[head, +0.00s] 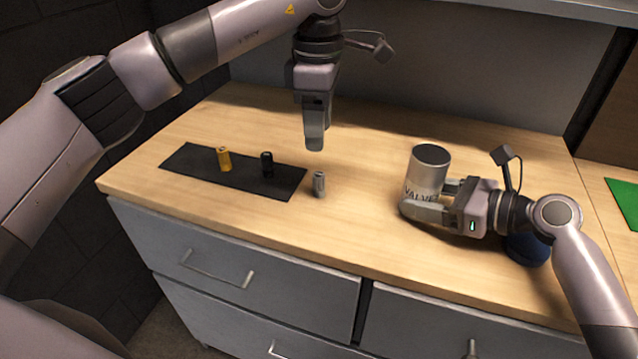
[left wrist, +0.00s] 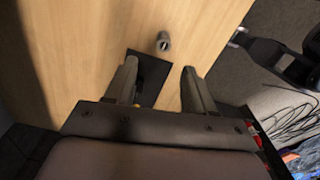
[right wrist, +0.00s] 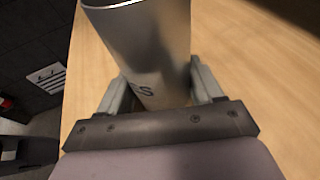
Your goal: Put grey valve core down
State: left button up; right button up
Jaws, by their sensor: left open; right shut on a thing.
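The grey valve core (head: 319,184) stands upright on the wooden counter, just right of the black mat. It also shows in the left wrist view (left wrist: 163,41), beyond the fingertips and apart from them. My left gripper (head: 314,146) is open and empty, pointing down above and behind the core. My right gripper (head: 432,204) is shut on a metal can marked VALVES (head: 428,172), which stands upright at the counter's right part. The can fills the space between the fingers in the right wrist view (right wrist: 150,50).
The black mat (head: 205,180) carries an orange core (head: 224,159) and a black core (head: 267,164). A dark blue round thing (head: 527,249) sits partly hidden behind my right wrist. A green sheet (head: 626,200) lies at the far right. The counter between core and can is clear.

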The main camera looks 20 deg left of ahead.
aim_at(319, 174)
pick_arm(q)
notch_tip(319, 174, down, 6)
jog(key=shift+r, duration=0.1)
jog(key=f, duration=0.5)
jog(key=shift+s+d+f, duration=0.1)
jog(key=shift+s, duration=0.15)
grip_shut()
